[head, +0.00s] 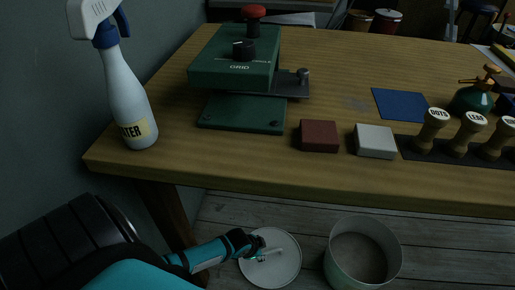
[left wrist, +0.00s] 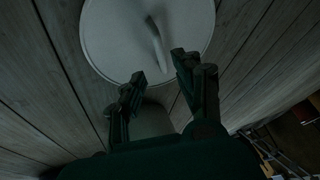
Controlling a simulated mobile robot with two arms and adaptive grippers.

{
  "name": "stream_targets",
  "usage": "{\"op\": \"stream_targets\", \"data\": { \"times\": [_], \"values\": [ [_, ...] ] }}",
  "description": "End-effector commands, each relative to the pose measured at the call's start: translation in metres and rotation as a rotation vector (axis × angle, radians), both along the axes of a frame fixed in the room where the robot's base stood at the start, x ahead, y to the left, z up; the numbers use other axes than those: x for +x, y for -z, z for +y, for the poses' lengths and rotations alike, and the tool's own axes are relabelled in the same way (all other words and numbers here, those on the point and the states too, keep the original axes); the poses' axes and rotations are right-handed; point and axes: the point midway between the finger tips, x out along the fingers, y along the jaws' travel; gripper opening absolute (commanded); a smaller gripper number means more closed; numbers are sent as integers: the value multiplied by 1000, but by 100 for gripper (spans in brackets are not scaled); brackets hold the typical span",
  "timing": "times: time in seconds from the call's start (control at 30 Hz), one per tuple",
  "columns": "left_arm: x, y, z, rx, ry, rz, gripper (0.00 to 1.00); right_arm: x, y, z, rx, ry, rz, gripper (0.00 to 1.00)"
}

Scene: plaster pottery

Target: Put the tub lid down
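The tub lid (head: 284,270) is a pale round disc with a bar handle. It appears to lie flat on the plank floor, left of the open pale tub (head: 338,268). My left gripper (head: 262,250) is over the lid in the head view. In the left wrist view the lid (left wrist: 112,35) is just ahead of my left gripper (left wrist: 158,66), whose fingers are spread apart. The handle (left wrist: 156,42) stands beyond the fingertips and is not clamped between them. My right gripper is not in view.
The wooden table (head: 240,172) stands above and behind the lid, with its leg (head: 170,215) close to my left arm. On it are a spray bottle (head: 125,95), a green press (head: 235,70), two blocks and several stamps. Floor (head: 305,215) shows between lid and tub.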

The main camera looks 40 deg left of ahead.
Motion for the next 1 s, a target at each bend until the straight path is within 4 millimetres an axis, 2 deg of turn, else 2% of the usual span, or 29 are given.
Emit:
{"op": "stream_targets", "data": {
  "times": [0.03,0.23,1.0],
  "values": [
    [-4,-13,0,0,0,2,34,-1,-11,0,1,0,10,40],
    [-11,-23,1,0,0,2,34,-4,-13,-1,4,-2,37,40],
    [-13,-25,-2,-3,0,3,34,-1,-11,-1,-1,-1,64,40]
  ]
}}
